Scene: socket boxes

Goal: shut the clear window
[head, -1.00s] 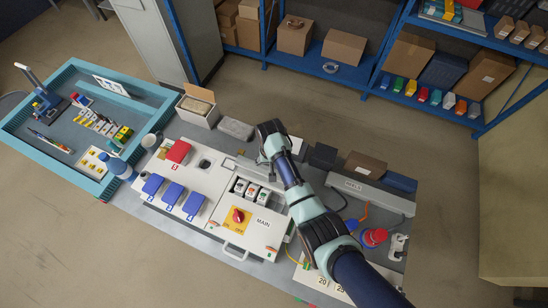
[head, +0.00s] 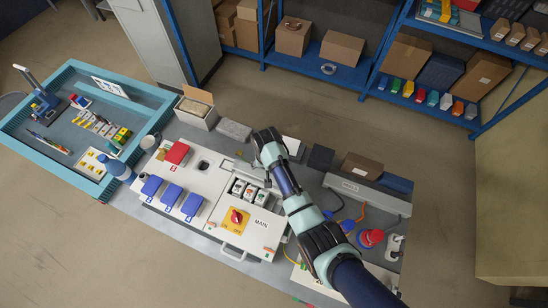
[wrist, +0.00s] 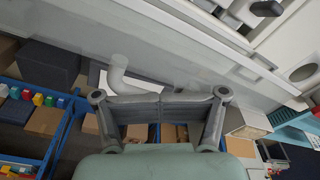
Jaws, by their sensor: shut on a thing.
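The white socket box (head: 215,200) lies on the bench in the head view, with several breakers (head: 250,192) in its front opening. My gripper (head: 257,162) is low over the box's back edge, behind the breakers. In the wrist view my gripper's fingers (wrist: 158,104) are together, at the edge of a see-through grey pane, the clear window (wrist: 190,70). I take it to be held there, raised. The pane is faint, and its exact angle and the grip point are hard to make out. In the head view my arm hides part of this area.
A red cover (head: 176,153) and blue socket lids (head: 171,195) sit on the box left of my gripper. A red rotary switch (head: 236,216) is in front of the breakers. An open carton (head: 197,111) and grey block (head: 234,130) stand behind. Cables and plugs lie right.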

